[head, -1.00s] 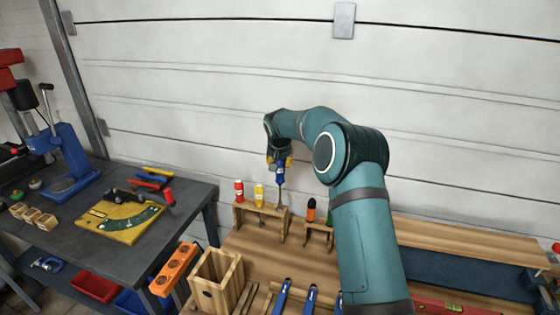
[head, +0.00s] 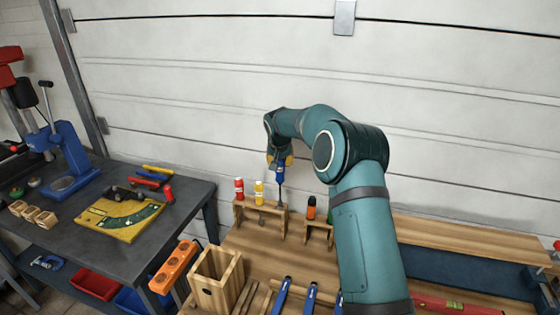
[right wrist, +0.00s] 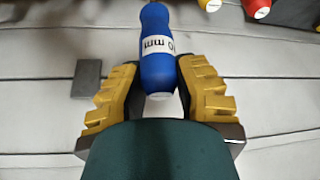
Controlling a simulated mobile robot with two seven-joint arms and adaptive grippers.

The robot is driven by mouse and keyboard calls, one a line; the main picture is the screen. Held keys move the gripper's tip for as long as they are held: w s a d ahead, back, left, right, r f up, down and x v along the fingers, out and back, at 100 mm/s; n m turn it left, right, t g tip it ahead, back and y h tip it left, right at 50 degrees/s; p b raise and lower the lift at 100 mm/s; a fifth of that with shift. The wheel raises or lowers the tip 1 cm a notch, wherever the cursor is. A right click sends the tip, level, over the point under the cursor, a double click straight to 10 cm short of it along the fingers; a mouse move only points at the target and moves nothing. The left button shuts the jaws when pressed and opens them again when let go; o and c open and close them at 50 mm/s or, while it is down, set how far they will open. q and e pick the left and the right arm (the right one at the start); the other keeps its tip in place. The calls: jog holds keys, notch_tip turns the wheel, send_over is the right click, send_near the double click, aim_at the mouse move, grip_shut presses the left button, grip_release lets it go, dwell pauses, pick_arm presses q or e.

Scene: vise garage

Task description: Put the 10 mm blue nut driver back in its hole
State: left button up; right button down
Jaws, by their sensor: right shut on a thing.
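The blue nut driver (head: 280,172) is held upright by my right gripper (head: 280,160), its metal shaft pointing down at the right part of the small wooden rack (head: 262,212). The right wrist view shows its blue handle (right wrist: 157,55), with a white "10 mm" label, between the two yellow finger pads of my right gripper (right wrist: 158,92). Whether the shaft tip is in a hole or just in front of the rack, I cannot tell. A red-handled driver (head: 239,188) and a yellow-handled driver (head: 259,192) stand in the same rack, left of the blue one. My left gripper is not in view.
A second wooden rack (head: 319,230) with an orange-and-black handle (head: 311,207) stands to the right, partly behind my right arm. A wooden box (head: 214,278) and blue-handled tools (head: 282,293) lie nearer. The garage door rises behind the bench.

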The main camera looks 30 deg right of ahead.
jog(key=b, duration=0.4)
send_over(280, 187)
jog(key=shift+w+d+f, duration=0.1)
jog(key=shift+w+f, duration=0.05)
jog(key=shift+f, duration=1.2)
jog(key=shift+w+d+f, duration=0.1)
jog(key=shift+w+f, duration=0.05)
jog(key=shift+f, duration=1.25)
jog(key=shift+f+b, duration=1.05)
jog(key=shift+f, duration=0.75)
jog(key=shift+f+b, duration=0.8)
jog(key=shift+f, duration=0.25)
jog(key=shift+f+b, duration=0.4)
jog(key=shift+f, duration=0.15)
jog(key=c, duration=0.7)
grip_release()
jog(key=shift+c, duration=0.2)
